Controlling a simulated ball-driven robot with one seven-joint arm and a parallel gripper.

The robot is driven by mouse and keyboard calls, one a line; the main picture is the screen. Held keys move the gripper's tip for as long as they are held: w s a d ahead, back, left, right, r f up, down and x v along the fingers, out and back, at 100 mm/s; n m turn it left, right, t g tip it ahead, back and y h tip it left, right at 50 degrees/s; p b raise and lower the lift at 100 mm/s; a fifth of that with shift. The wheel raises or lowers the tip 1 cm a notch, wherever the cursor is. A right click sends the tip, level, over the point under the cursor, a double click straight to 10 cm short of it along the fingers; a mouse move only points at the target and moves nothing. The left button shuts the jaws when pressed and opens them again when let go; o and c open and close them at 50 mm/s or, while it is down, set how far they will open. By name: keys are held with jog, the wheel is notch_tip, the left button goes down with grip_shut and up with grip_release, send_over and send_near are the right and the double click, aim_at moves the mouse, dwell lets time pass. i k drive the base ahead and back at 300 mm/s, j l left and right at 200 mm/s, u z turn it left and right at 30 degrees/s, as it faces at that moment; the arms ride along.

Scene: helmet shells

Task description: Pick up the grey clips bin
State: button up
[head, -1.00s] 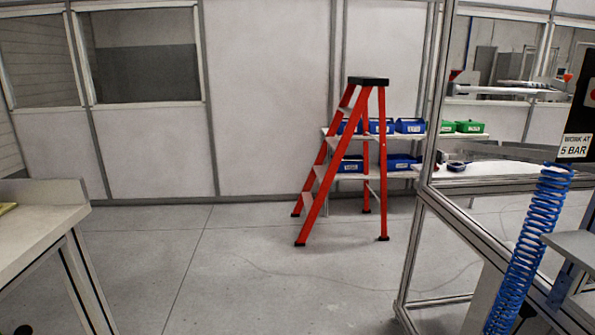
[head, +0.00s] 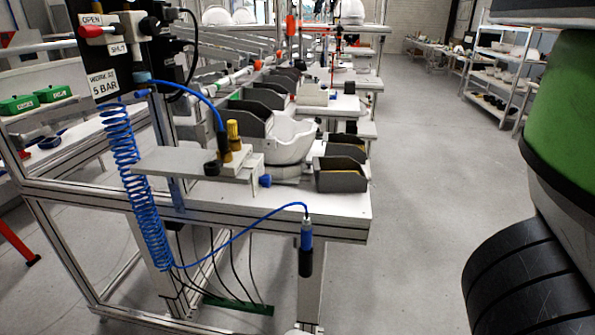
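A dark grey open bin (head: 341,182) stands at the near right corner of the white workbench (head: 345,222), with tan contents showing at its top. Another dark grey bin (head: 252,122) sits further back on the left, with a further grey bin (head: 265,95) behind it. I cannot read a label that tells which one holds clips. A white helmet shell (head: 292,137) lies between the near bin and the left bins. My gripper is not in view.
A blue coiled air hose (head: 130,185) hangs at the bench's left, and a blue cable ends in a hanging tool (head: 306,250) at the front. Clear grey floor (head: 420,200) runs right of the bench. White shelving (head: 495,75) stands at the far right.

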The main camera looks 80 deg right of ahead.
aim_at(332, 174)
jog(key=z, duration=1.65)
